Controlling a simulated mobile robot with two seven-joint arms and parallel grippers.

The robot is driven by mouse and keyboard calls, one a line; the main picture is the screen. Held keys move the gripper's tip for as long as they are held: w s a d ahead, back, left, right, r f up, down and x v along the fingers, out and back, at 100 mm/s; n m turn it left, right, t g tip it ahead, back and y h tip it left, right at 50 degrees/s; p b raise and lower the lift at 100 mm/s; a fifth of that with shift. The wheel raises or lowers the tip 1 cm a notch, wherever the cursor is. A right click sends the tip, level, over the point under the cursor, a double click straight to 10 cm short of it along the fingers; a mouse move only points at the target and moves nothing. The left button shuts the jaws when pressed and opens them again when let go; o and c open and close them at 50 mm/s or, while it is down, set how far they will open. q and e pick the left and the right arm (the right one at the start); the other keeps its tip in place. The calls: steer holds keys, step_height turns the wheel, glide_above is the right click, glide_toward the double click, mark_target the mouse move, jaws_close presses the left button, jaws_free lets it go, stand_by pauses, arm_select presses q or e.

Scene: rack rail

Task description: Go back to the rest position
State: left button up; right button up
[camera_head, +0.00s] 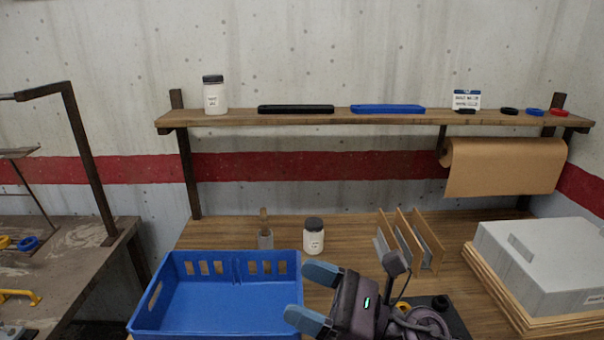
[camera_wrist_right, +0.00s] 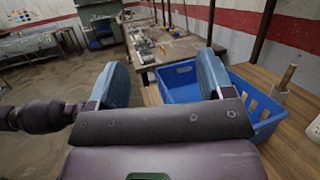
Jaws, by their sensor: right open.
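My right gripper (camera_head: 313,296) is low in the middle of the head view, beside the right wall of the blue crate (camera_head: 222,321). Its two blue-padded fingers are apart with nothing between them. In the right wrist view the fingers (camera_wrist_right: 162,80) are also spread, with the blue crate (camera_wrist_right: 262,106) behind the right finger. The crate stands on the wooden workbench (camera_head: 352,226) and its visible inside is empty. My left gripper does not show in either view.
A white jar (camera_head: 314,236) and a brush in a holder (camera_head: 265,236) stand behind the crate. Wooden dividers (camera_head: 411,240) and a grey box (camera_head: 545,262) are to the right. A shelf (camera_head: 370,117) holds a jar, two long bars and rings. Another table (camera_head: 62,262) is at left.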

steer(key=w+d+m+t+h, duration=0.2)
steer(key=d+m+t+h, duration=0.4)
steer(key=m, duration=0.5)
steer(key=w+d+m+t+h, duration=0.2)
steer(key=d+m+t+h, duration=0.15)
steer(key=m+t, duration=0.6)
steer(key=s+d+f+m+g+h, duration=0.1)
steer(key=d+f+m+g+h, duration=0.1)
steer(key=d+f+m+h, duration=0.5)
steer(key=s+d+f+m+g+h, duration=0.15)
steer(key=d+m+h, duration=0.3)
steer(key=m, duration=0.55)
steer(key=s+d+f+m+g, duration=0.3)
steer(key=s+f+m+g, duration=0.4)
steer(key=s, duration=0.3)
steer(key=s+d+f+m+g, duration=0.3)
steer(key=s+f+m+g, duration=0.45)
steer(key=s, duration=0.25)
steer(key=w+f+n+t, duration=0.1)
steer(key=w+f+t, duration=0.6)
steer(key=f, duration=0.3)
steer(key=shift+w+a+f+t, duration=0.2)
steer(key=shift+w+f+t, duration=0.15)
steer(key=shift+t, duration=0.4)
